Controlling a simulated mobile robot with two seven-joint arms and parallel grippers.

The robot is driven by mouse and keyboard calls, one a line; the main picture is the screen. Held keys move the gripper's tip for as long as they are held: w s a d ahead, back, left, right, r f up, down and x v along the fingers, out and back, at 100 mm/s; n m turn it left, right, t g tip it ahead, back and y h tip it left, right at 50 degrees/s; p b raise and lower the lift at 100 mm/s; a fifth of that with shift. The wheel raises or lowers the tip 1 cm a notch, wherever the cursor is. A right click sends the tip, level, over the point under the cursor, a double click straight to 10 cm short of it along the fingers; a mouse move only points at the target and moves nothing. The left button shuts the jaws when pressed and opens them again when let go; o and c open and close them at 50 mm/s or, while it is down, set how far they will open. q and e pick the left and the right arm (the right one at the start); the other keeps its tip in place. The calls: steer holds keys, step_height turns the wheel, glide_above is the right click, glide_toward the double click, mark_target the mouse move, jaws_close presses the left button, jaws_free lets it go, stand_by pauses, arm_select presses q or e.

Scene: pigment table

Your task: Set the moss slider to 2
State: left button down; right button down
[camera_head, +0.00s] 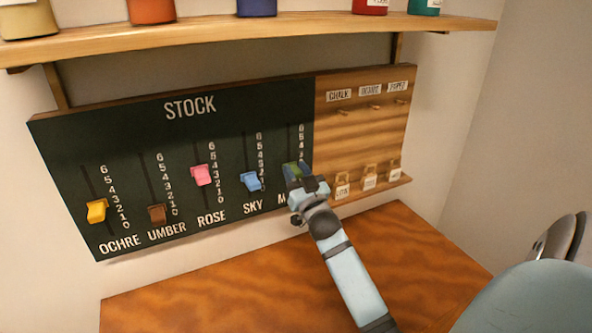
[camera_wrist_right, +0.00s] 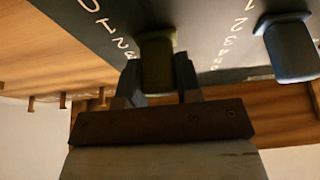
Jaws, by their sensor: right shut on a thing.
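The moss slider (camera_head: 291,171) is a green knob on the right end of the dark STOCK board (camera_head: 190,140) in the head view. My right gripper (camera_head: 307,184) is at it and covers most of the knob and part of its scale, so its exact number cannot be read. In the right wrist view the moss slider (camera_wrist_right: 157,62) sits between the fingers of my right gripper (camera_wrist_right: 158,85), which is shut on it. My left gripper is not in view.
The blue sky slider (camera_head: 250,181) is just left; it also shows in the wrist view (camera_wrist_right: 291,46). Rose (camera_head: 202,175), umber (camera_head: 157,214) and ochre (camera_head: 97,210) sliders are farther left. Small tagged items (camera_head: 369,179) stand on a ledge to the right. A shelf (camera_head: 200,37) with jars overhangs the board.

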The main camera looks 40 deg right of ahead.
steer(key=c, duration=0.8)
jaws_free()
steer(key=b+v, duration=0.2)
steer(key=v, duration=1.2)
steer(key=shift+b, duration=0.4)
